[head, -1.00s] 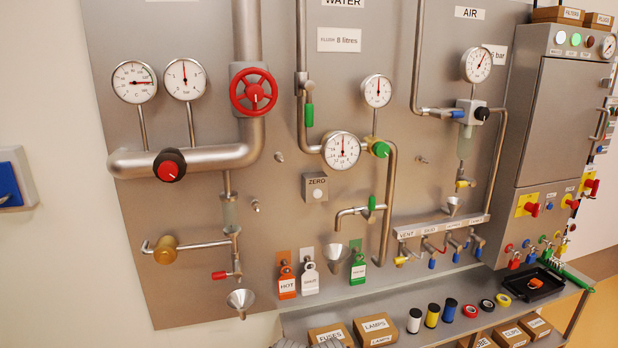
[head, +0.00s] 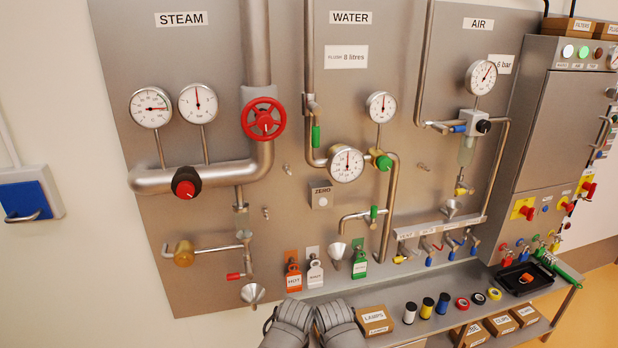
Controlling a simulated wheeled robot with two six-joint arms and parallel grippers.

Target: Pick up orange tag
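An orange tag (head: 294,283) marked HOT hangs at the lower middle of the steel panel, below an orange plate (head: 291,255). A white tag (head: 315,276) and a green tag (head: 359,268) hang to its right in the same row. A small orange item, too small to identify, lies in the black tray at the right. Two grey ridged parts of my arms show at the bottom edge, below the tags and apart from them. I see no gripper fingers.
A steel shelf (head: 452,283) runs below the panel, with a lamps box (head: 374,319), spools, tape rolls and the black tray (head: 521,292). A red-handled valve (head: 236,276) sticks out nearby.

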